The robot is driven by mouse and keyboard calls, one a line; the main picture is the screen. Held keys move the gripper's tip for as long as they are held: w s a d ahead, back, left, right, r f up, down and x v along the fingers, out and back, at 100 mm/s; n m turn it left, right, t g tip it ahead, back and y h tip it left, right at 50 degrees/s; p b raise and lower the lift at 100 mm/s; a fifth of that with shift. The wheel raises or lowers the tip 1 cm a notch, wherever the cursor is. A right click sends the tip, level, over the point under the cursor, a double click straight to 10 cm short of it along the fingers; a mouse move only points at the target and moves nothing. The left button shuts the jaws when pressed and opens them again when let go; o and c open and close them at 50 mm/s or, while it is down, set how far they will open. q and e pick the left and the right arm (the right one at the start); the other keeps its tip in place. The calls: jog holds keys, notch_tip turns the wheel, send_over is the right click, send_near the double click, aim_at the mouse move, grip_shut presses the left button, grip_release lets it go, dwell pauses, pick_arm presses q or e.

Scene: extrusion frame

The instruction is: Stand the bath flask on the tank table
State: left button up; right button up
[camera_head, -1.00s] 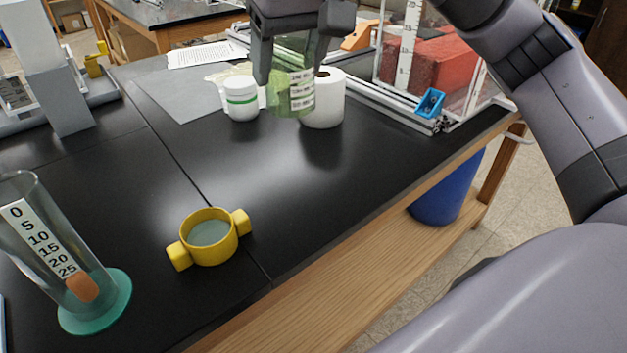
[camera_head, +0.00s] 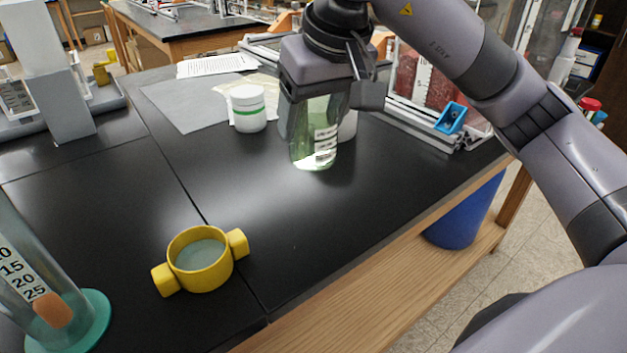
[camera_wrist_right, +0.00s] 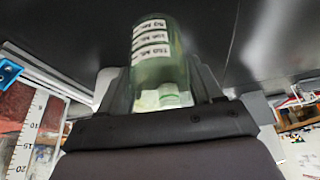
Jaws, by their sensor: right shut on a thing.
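The bath flask (camera_head: 314,148) is a clear green bottle with a white printed label. It hangs upright in my right gripper (camera_head: 316,108), which is shut on it from above. Its base is low over the black table (camera_head: 225,180); I cannot tell whether it touches. In the right wrist view the flask (camera_wrist_right: 160,65) sits between the two fingers (camera_wrist_right: 164,92), its label showing. The clear-walled tank (camera_head: 455,95) with a red block inside stands at the back right of this table. My left gripper is not in view.
A white jar with a green band (camera_head: 248,108) stands left of the flask, and a white roll (camera_head: 349,126) is partly hidden behind it. A yellow two-handled ring (camera_head: 200,260) and a measuring cylinder (camera_head: 45,290) are nearer. The table's middle is clear.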

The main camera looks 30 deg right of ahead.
notch_tip(320, 180, down, 10)
jog(key=shift+r+b, duration=0.2)
jog(key=shift+b, duration=0.1)
jog(key=shift+f, duration=0.15)
jog(key=o, duration=1.1)
